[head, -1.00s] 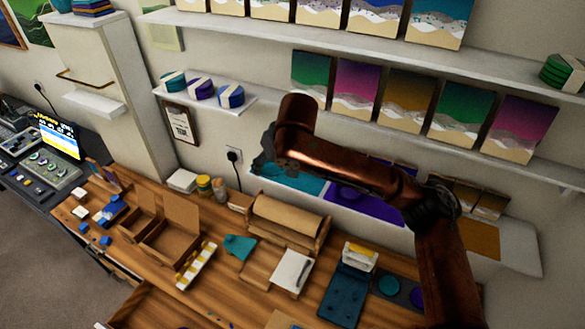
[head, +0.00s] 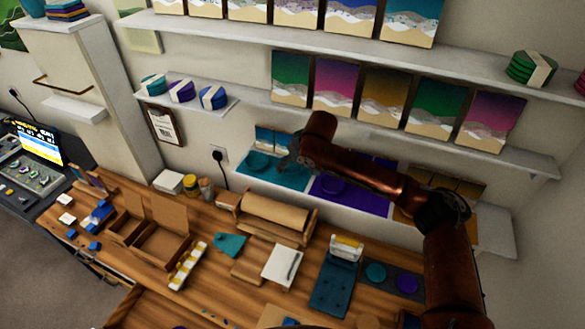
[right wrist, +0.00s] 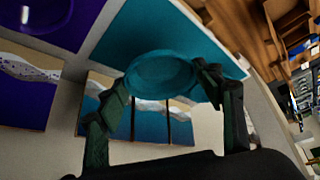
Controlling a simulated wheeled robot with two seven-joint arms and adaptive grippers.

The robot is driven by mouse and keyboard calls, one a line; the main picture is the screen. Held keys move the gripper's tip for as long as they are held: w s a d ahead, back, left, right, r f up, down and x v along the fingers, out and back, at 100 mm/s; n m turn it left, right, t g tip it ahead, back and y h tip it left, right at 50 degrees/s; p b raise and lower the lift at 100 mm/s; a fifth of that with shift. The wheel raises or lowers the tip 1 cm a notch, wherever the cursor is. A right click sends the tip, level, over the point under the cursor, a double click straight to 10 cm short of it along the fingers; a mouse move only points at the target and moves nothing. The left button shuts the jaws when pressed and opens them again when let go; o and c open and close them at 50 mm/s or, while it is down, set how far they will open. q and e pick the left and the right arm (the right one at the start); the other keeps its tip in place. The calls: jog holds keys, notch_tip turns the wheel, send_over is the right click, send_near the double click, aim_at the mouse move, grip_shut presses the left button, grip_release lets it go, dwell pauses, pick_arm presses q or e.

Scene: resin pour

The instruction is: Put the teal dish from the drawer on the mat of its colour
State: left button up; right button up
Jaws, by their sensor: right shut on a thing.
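The teal dish (right wrist: 160,75) is between the two fingers of my right gripper (right wrist: 166,80) in the right wrist view. The gripper is shut on it. In the head view the dish (head: 257,160) shows just left of the gripper (head: 284,160), over the left part of the teal mat (head: 290,182) on the low wall shelf. The mat also shows behind the dish in the right wrist view (right wrist: 135,25). I cannot tell whether the dish touches the mat. My left gripper is not in view.
Right of the teal mat lies a purple mat (head: 365,203) with a purple dish (head: 333,184). An orange mat (head: 463,231) is farther right, partly behind my arm. Small pictures lean at the wall behind the mats. A wooden drawer (head: 145,305) stands open below.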

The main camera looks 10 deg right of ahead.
jog(key=shift+a+f, duration=0.15)
jog(key=shift+f, duration=1.15)
jog(key=o, duration=1.2)
jog(key=shift+f, duration=0.1)
jog(key=b+v, duration=0.1)
jog(key=v, duration=1.1)
jog(key=shift+o, duration=0.4)
